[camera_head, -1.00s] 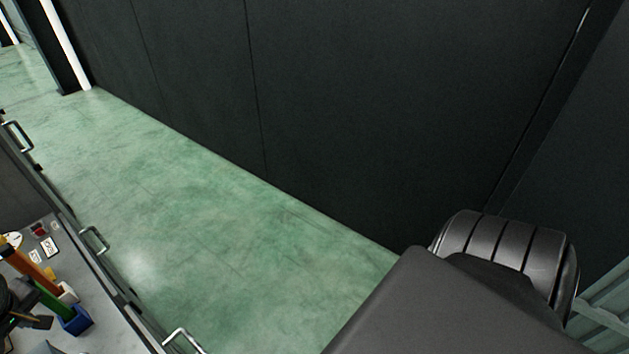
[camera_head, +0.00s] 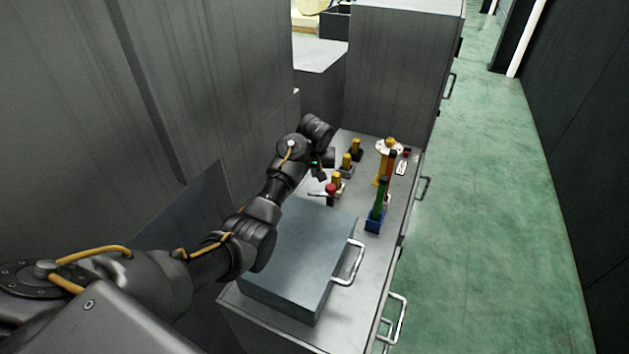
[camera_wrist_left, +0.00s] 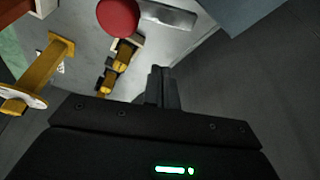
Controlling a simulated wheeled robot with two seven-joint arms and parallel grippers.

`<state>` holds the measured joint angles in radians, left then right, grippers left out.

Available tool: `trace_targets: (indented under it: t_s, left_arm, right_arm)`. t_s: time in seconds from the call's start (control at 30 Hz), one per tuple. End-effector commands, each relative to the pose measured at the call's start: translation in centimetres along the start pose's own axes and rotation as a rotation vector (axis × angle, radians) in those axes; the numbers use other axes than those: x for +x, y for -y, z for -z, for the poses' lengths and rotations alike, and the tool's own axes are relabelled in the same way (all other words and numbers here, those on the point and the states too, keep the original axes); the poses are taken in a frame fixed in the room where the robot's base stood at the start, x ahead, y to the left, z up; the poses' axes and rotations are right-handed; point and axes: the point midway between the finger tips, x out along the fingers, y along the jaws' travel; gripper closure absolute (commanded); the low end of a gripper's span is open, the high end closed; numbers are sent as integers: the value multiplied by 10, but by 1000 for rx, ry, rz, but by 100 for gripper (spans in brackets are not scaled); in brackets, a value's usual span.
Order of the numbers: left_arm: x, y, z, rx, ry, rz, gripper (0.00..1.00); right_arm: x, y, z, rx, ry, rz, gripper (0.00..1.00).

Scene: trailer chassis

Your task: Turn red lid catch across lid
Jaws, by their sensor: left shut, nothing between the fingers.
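The red-topped catch (camera_head: 330,188) stands at the far edge of a blue-grey lid (camera_head: 305,245), with a pale bar pointing left in the head view. In the left wrist view the round red top (camera_wrist_left: 118,17) is at the upper edge, with the metal bar (camera_wrist_left: 168,15) beside it. The lid's corner (camera_wrist_left: 245,12) shows at the upper right. My left gripper (camera_head: 320,174) is just beyond the catch in the head view. Its fingers (camera_wrist_left: 160,72) are shut and empty, apart from the red top. My right gripper is out of view.
Yellow-handled pieces (camera_head: 346,163) stand along the grey deck beyond the catch. A green and red upright piece in a blue base (camera_head: 374,222) stands to the right. A lid handle (camera_head: 351,262) sticks out. Tall grey panels (camera_head: 215,80) rise at left; green floor (camera_head: 480,200) lies clear at right.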

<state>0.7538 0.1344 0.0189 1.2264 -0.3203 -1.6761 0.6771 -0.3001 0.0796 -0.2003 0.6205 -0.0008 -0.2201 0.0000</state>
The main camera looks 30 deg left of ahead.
Motion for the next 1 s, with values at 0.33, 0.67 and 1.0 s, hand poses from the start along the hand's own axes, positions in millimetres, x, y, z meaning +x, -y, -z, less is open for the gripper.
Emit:
trace_targets:
  t_s: [0.33,0.67,1.0]
  left_arm:
    - [18,-1,-21,3,0,-2,100]
    - [16,-1,-38,1,0,-1,100]
    - [17,0,-37,-1,-1,0,100]
  right_arm:
    - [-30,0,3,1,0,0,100]
    - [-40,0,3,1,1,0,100]
    - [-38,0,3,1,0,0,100]
